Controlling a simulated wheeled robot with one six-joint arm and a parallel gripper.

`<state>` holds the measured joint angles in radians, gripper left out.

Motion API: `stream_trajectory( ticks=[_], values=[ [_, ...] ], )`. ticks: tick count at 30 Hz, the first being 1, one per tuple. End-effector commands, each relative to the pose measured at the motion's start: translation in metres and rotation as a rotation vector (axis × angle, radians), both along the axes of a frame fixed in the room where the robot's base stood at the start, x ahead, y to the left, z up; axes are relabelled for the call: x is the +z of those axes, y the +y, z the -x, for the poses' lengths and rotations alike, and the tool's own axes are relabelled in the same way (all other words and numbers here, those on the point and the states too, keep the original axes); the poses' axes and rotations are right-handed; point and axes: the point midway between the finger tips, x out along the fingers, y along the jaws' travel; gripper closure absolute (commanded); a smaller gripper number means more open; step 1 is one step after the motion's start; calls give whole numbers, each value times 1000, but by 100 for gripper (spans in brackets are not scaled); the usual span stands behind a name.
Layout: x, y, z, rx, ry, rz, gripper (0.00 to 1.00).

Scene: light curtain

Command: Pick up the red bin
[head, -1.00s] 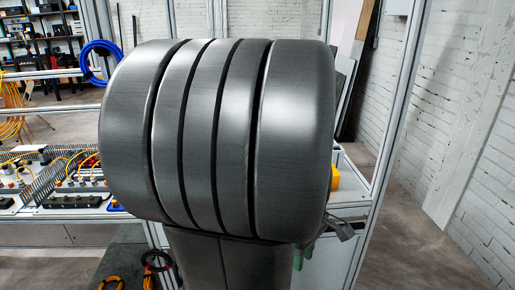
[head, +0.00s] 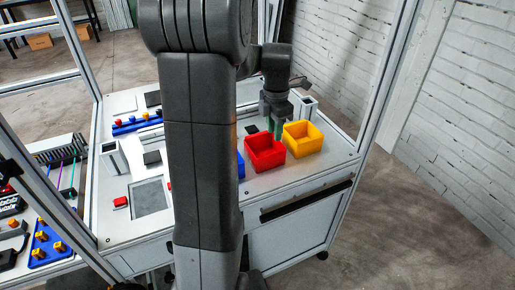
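The red bin (head: 266,158) is an open-topped box on the white worktop, in the head view right of centre. My gripper (head: 274,129) points down at the far rim of the red bin, with its green fingertips at or just above that rim. The fingertips look close together. I cannot tell whether they touch the bin or straddle its wall. The bin appears to sit upright on the worktop.
A yellow bin (head: 303,139) stands right beside the red bin. A blue bin (head: 241,166) is left of it, mostly hidden behind my arm. The white worktop (head: 285,183) has clear room in front of the bins. Aluminium frame posts (head: 389,75) rise at the right.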

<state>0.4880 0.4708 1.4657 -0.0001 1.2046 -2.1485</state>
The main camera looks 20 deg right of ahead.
Motion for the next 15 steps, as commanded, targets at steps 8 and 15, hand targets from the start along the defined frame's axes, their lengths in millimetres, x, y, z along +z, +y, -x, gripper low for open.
stream_trajectory(
  ticks=[8,15],
  values=[
    [-56,1,1,-2,5,-3,72],
    [-76,1,1,-2,2,-2,72]
  ],
)
